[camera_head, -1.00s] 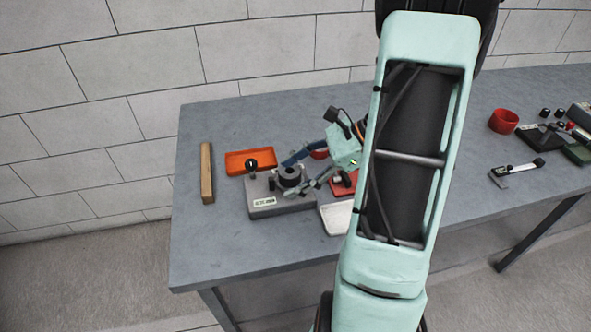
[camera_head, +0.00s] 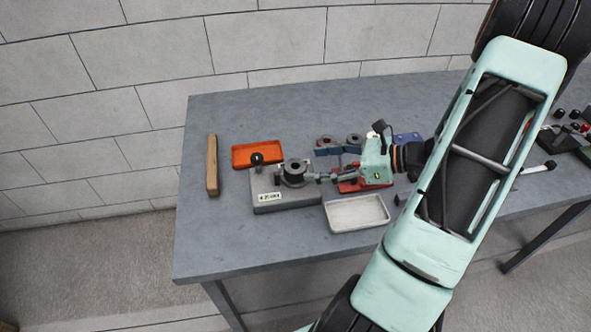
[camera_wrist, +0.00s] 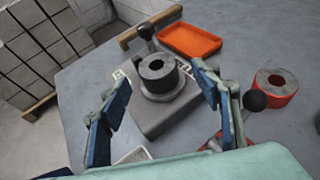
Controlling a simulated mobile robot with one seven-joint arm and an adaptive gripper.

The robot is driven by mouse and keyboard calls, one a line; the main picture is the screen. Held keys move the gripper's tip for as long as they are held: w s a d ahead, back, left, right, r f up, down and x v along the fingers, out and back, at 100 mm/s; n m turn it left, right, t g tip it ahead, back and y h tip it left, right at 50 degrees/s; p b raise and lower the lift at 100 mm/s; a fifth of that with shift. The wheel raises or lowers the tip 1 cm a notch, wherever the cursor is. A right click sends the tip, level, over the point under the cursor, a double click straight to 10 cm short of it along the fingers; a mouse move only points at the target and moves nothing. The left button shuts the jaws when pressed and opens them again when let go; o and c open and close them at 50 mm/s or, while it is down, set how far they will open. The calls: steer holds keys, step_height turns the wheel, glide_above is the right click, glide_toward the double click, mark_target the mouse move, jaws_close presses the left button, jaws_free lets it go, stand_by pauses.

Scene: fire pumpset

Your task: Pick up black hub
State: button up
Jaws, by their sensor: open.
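The black hub (camera_head: 293,168) is a short dark cylinder with a centre hole. It stands upright on a grey block fixture (camera_head: 285,197) toward the left of the table. In the wrist view the hub (camera_wrist: 157,74) lies ahead, between the lines of my two blue-padded fingers. My gripper (camera_wrist: 160,82) is open and empty, with clear gaps to the hub on both sides. In the head view my gripper (camera_head: 318,177) reaches in from the right, close to the hub. Whether any finger touches it cannot be told.
A black-knobbed lever (camera_wrist: 145,32) rises behind the hub. An orange tray (camera_head: 240,158) and wooden bar (camera_head: 212,165) lie left. A pale tray (camera_head: 357,212) sits in front. A red ring (camera_wrist: 275,87) and another black knob (camera_wrist: 255,99) are right of my fingers.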

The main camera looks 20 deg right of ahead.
mark_target(302, 167)
steer(key=x, duration=0.5)
steer(key=shift+s+a+f, duration=0.15)
steer(key=shift+a+f, duration=0.1)
steer(key=shift+f, duration=0.05)
jaws_close()
steer(key=shift+r, duration=0.1)
